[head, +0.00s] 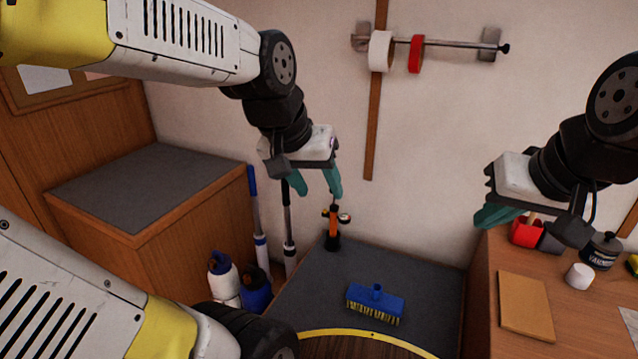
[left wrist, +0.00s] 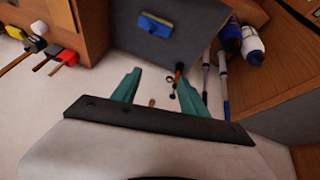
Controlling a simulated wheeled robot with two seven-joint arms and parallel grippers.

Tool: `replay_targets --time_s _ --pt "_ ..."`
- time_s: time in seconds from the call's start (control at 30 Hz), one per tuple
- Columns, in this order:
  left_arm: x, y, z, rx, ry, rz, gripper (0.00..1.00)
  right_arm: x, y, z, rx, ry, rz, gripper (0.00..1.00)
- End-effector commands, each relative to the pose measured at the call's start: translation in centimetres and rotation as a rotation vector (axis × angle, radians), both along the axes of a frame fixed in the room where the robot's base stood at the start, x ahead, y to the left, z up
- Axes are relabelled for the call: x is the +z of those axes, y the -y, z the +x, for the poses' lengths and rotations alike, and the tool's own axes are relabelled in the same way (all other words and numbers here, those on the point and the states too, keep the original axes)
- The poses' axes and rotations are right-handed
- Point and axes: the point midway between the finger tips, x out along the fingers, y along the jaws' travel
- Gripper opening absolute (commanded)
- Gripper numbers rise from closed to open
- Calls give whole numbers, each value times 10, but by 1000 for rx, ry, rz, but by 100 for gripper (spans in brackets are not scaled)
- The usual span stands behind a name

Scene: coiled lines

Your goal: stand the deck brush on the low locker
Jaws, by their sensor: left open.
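The deck brush (head: 376,301) has a blue head with a short socket on top and yellow bristles below. It rests bristles down on a low dark grey top (head: 300,310), which looks like the low locker. The brush also shows in the left wrist view (left wrist: 155,24), near the top. My left gripper (head: 318,188) is open and empty, high above and behind the brush, near the wall. Its teal fingers show apart in the left wrist view (left wrist: 157,86). My right gripper (head: 497,216) is above the right-hand bench; its jaw opening is hidden by the angle.
An orange and black item (head: 333,228) stands at the grey top's back left corner. Two poles (head: 257,215) and white-and-blue bottles (head: 224,278) stand left of it. A higher grey-topped cabinet (head: 150,185) is at left; a cluttered wooden bench (head: 555,270) at right.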

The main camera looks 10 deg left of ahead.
Motion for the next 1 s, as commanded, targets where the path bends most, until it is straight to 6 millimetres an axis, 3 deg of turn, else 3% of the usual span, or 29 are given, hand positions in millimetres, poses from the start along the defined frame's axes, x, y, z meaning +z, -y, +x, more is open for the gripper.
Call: replay_targets --time_s 0.1,0.3,1.0 --pt "10 -7 -25 10 51 -8 52 0 0 0 0 0 0 0" --pt "13 -11 -44 14 84 -11 52 0 0 0 0 0 0 0" --pt "13 -11 -45 15 86 -12 52 0 0 0 0 0 0 0"
